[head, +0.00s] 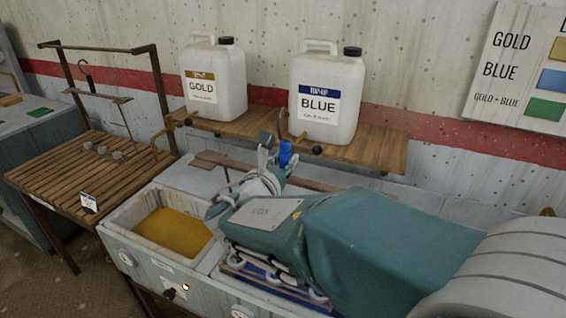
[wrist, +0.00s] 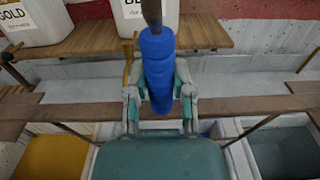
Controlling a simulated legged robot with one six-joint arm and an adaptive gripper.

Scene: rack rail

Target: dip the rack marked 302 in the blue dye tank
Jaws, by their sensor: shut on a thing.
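My gripper (head: 268,172) is shut on the blue grip (head: 285,152) of a rack. In the wrist view the blue grip (wrist: 158,62) stands upright between both fingers. The rack's brown crossbar (wrist: 75,112) spans left and right behind the fingers, with thin rods slanting down near both ends. No number 302 is readable on it. The blue dye tank (head: 255,275) is mostly hidden under my arm; a strip of blue shows there. My arm also hides whatever hangs below the crossbar, so I cannot tell whether it touches the dye.
A gold dye tank (head: 172,230) lies left of the arm, and a greyish tank (wrist: 280,152) lies right. Jugs marked GOLD (head: 214,82) and BLUE (head: 326,100) stand on a wooden shelf (head: 375,148) behind. A slatted table (head: 85,165) with a hanging rack stands at left.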

